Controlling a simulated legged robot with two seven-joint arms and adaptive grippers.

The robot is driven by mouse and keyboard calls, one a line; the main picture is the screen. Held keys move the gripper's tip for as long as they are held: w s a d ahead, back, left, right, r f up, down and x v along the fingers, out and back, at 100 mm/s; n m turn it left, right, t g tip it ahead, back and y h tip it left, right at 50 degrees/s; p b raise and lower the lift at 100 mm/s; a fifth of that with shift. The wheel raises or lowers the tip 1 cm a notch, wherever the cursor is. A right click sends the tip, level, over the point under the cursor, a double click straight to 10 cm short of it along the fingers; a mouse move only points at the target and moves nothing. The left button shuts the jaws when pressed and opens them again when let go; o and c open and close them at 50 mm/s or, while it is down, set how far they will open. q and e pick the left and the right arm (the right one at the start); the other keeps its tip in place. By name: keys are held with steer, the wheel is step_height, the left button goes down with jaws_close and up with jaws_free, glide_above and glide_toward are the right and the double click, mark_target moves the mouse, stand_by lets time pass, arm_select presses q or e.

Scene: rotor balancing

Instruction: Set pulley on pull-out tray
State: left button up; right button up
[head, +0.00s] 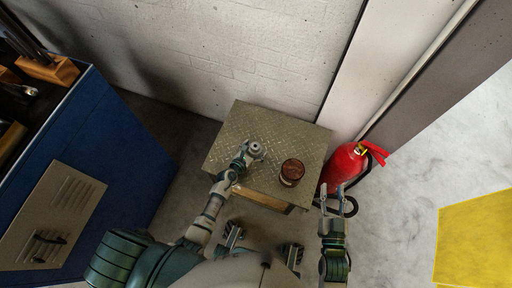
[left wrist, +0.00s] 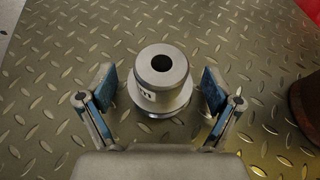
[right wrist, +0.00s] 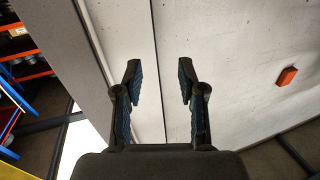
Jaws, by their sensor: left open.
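The grey metal pulley (head: 255,149) stands upright on the diamond-plate top (head: 252,118) of a low stand. In the left wrist view the pulley (left wrist: 162,79) shows its round bore facing up and a wider flange low down. My left gripper (head: 249,154) is open, with its blue-padded fingers on either side of the pulley and a visible gap to each. My right gripper (head: 339,194) is open and empty, off the right side of the stand. In the right wrist view its fingers (right wrist: 158,72) have nothing between them. I cannot tell which surface is the pull-out tray.
A dark red-brown can (head: 291,172) stands on the plate right of the pulley. A red fire extinguisher (head: 343,167) stands beside the stand, close to my right gripper. A blue cabinet (head: 118,150) is at left. A yellow floor patch (head: 475,238) lies at right.

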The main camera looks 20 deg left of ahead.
arm_select(q)
steer(key=shift+d, duration=0.15)
steer(key=shift+a, duration=0.2)
steer(key=c, duration=1.5)
steer(key=shift+c, duration=0.4)
steer(key=shift+r, duration=0.1)
